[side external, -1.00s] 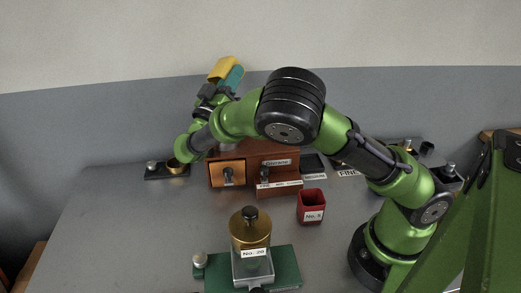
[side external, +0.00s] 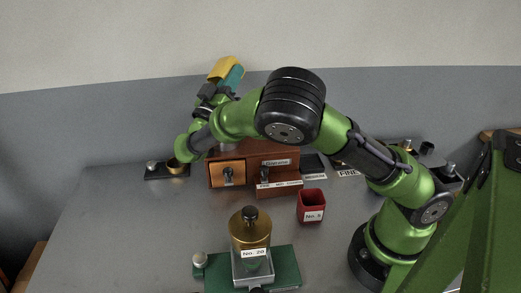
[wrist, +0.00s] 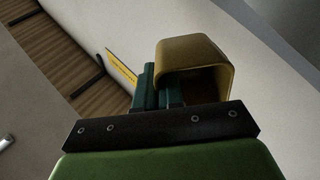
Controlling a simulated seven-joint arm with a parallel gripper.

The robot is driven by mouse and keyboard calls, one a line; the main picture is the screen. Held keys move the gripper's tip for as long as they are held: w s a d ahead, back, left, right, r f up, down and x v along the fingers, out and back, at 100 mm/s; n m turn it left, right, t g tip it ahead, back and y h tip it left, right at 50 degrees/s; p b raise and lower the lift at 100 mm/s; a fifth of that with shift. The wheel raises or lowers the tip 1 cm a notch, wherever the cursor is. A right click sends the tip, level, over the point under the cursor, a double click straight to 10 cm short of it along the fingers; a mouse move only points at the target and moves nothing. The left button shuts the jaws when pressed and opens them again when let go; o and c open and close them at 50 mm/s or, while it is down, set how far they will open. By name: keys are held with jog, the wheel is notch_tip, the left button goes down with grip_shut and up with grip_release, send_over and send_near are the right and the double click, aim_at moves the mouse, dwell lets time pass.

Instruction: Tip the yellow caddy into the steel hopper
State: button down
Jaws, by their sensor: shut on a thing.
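The yellow caddy (side external: 222,68) is held up high at the back, above the wooden box unit, against the wall. My gripper (side external: 232,78) is shut on it. In the wrist view the caddy (wrist: 192,52) sits at the teal fingers (wrist: 160,92), tilted, with its dark inside partly visible at the lower right. I cannot tell whether anything is in it. A steel-coloured cylinder (side external: 229,147), perhaps the hopper, shows only in part behind my arm on top of the wooden unit.
The wooden unit (side external: 283,150) has an orange front. A red cup (side external: 311,206) labelled No. 5 stands in front of it. A brass-topped jar (side external: 250,229) stands on a green base. A small brass cup (side external: 177,167) is at the back left. The left table is clear.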

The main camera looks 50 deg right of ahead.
aim_at(232, 64)
jog(key=shift+r, duration=0.1)
jog(key=shift+r, duration=1.4)
